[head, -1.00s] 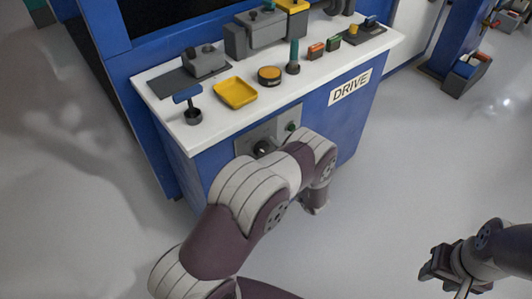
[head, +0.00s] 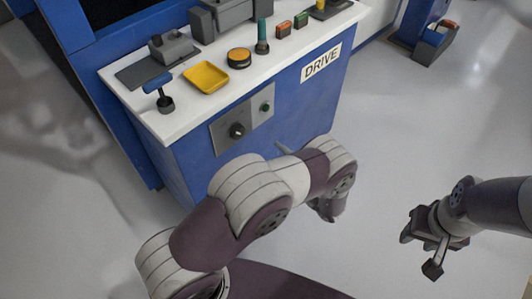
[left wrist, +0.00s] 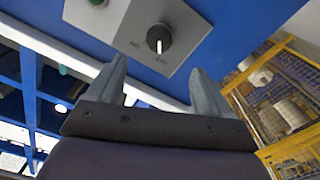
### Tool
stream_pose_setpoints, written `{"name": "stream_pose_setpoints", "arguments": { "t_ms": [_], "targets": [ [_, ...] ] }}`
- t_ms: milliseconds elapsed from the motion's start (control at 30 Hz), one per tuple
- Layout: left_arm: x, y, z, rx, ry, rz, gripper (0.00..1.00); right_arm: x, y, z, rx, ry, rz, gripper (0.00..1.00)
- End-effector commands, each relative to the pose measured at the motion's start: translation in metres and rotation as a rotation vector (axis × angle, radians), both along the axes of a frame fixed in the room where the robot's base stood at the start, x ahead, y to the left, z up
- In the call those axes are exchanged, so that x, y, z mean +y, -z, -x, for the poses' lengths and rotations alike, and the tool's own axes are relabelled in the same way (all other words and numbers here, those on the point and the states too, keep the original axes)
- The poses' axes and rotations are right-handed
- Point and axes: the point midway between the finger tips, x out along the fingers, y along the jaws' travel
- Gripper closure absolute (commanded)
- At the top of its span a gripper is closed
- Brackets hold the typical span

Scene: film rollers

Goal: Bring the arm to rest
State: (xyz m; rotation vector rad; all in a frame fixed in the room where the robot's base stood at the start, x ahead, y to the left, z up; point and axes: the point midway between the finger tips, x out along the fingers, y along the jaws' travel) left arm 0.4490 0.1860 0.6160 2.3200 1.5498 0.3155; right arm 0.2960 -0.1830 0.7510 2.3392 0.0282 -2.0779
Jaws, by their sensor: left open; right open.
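My left arm comes in from the bottom left in the head view, in front of the blue cabinet (head: 285,110). The knob (head: 237,130) also shows uncovered in the head view. My right gripper (head: 419,253) is open and empty over the floor at the right.
The white cabinet top (head: 190,105) holds a blue-handled lever (head: 158,86), a yellow tray (head: 206,77), a yellow round button (head: 239,58) and a green-handled stick (head: 262,38). A green button (head: 265,107) sits beside the knob. The floor (head: 400,130) right of the cabinet is clear.

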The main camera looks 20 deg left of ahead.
Motion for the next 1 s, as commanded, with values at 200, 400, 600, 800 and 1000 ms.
{"name": "stream_pose_setpoints", "arguments": {
  "t_ms": [200, 400, 600, 800, 1000],
  "targets": [
    [0.000, 0.000, 0.000, 0.000, 0.000, 0.000, 0.20, 0.000, 0.000, 0.000, 0.000, 0.000, 0.000, 0.57],
    [0.000, 0.000, 0.000, 0.003, 0.000, -0.001, 0.20, 0.000, 0.000, 0.000, 0.000, 0.000, 0.000, 0.57],
    [-0.027, 0.071, -0.023, 0.290, 0.279, 0.247, 0.20, 0.000, 0.000, 0.000, 0.000, 0.000, 0.000, 0.57],
    [-0.123, 0.056, 0.012, 1.049, 0.996, 0.663, 0.20, 0.000, 0.000, 0.000, 0.000, 0.000, 0.000, 0.57],
    [-0.082, -0.039, 0.119, 1.548, 1.276, 0.680, 0.20, 0.000, 0.000, 0.000, 0.000, 0.000, 0.000, 0.57]
  ]
}}
